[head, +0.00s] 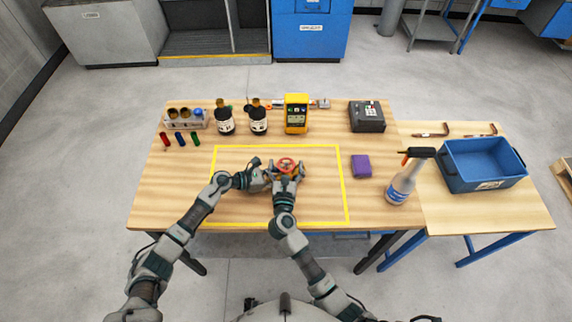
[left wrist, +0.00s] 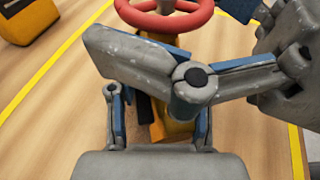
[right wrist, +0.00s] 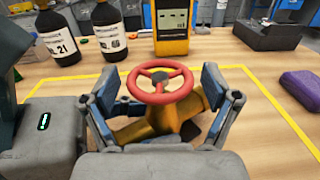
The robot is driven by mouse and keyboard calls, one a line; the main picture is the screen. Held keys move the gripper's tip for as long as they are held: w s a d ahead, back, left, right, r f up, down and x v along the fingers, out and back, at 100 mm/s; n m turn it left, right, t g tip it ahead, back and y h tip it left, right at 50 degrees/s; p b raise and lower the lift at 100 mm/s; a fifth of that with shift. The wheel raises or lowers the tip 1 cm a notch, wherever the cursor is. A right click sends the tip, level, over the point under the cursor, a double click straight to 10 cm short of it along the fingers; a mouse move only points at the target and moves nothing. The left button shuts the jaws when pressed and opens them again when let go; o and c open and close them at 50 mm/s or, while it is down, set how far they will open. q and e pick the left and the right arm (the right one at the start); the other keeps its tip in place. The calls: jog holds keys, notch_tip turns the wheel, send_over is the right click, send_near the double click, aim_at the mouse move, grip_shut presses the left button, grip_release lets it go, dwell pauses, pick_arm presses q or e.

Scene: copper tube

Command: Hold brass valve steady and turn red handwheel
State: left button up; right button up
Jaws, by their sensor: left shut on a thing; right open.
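The brass valve (right wrist: 178,114) with its red handwheel (right wrist: 160,86) stands upright inside the yellow-taped area. The handwheel also shows in the head view (head: 286,164) and at the top of the left wrist view (left wrist: 165,15). My left gripper (head: 266,178) comes in from the left and is shut on the valve's brass body, low under the wheel; the valve's body shows partly in the left wrist view (left wrist: 175,128). My right gripper (right wrist: 160,88) is open, its fingers on either side of the handwheel with gaps between them and the rim.
A purple block (head: 361,166) and a spray bottle (head: 402,182) stand to the right. Dark bottles (head: 225,120), a yellow meter (head: 296,114) and a grey box (head: 367,117) line the back. A blue bin (head: 484,165) is on the side table. The taped area's front is largely clear.

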pick_arm(q)
jog(key=shift+r, duration=0.15)
pick_arm(e)
jog(key=c, duration=1.2)
jog(key=shift+n+y, duration=0.4)
jog(key=shift+y, duration=0.2)
jog(key=shift+f+y, duration=0.1)
jog(key=shift+y, duration=0.2)
pick_arm(q)
jog(key=shift+d, duration=0.1)
pick_arm(e)
jog(key=n+g+y, duration=0.1)
jog(key=n+y, duration=0.1)
jog(key=y, duration=0.1)
jog(key=n+g+y, duration=0.1)
jog(key=n+y, duration=0.2)
jog(key=y, duration=0.1)
jog(key=shift+d+n+y, duration=0.1)
jog(key=shift+n+y, duration=0.2)
jog(key=n+g+y, duration=0.1)
jog(key=y, duration=0.1)
jog(key=n+g+y, duration=0.2)
jog(key=shift+r, duration=0.2)
jog(key=shift+n+g+y, duration=1.3)
jog(key=shift+g+y, duration=0.1)
jog(key=shift+g, duration=0.1)
